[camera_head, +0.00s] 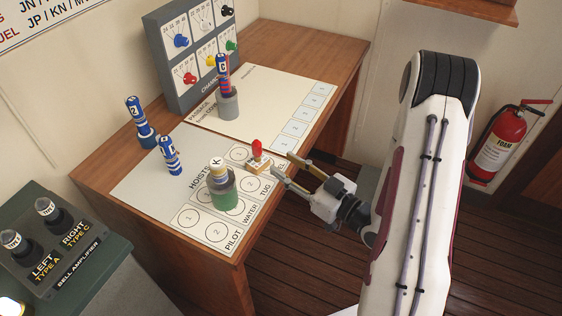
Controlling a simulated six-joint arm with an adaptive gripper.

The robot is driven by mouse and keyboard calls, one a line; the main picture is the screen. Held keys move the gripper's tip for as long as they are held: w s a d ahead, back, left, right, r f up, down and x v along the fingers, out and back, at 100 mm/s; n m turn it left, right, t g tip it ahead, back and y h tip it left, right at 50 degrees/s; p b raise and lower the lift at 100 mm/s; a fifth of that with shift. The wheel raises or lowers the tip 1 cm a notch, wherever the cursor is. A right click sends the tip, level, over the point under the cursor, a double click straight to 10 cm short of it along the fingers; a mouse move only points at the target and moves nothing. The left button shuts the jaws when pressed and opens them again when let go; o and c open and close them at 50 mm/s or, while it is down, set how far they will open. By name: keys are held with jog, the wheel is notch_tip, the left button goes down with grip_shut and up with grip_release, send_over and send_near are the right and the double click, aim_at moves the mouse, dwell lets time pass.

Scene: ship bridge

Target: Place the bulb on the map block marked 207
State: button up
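My gripper (281,163) is open, its two fingers apart and pointing left over the right edge of the desk. Just beyond the fingertips is a small red, bulb-shaped piece (256,148) standing upright on a pale, wood-coloured block (258,165). I cannot tell for sure whether this red piece is the bulb. It appears to lie outside the fingers, with nothing held between them. I can read no 207 on any block, so the marked map block cannot be picked out.
A green cylinder with a K top (222,187) stands close left of the red piece. A grey knob panel (190,60) is behind. The chart sheet's far right (285,90) is clear.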

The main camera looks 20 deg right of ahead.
jog(key=shift+s+d, duration=0.2)
jog(key=shift+s, duration=0.15)
dwell(0.6)
jog(key=w+d+r+g+h, duration=0.2)
jog(key=d+r+g+h, duration=0.4)
jog(key=h, duration=0.3)
jog(key=s+r+m+h, duration=0.2)
jog(key=s+r+m, duration=0.1)
jog(key=s+r, duration=0.3)
jog(key=s+a+r+m+g+y, duration=0.1)
jog(key=s+a, duration=0.4)
jog(key=s, duration=0.5)
jog(key=s+a+r+m+g+y, duration=0.1)
jog(key=s+a+r+g, duration=0.2)
jog(key=s, duration=0.6)
jog(key=shift+s+a+r+m, duration=0.3)
jog(key=shift+s+a+m, duration=0.1)
jog(key=shift+a, duration=0.6)
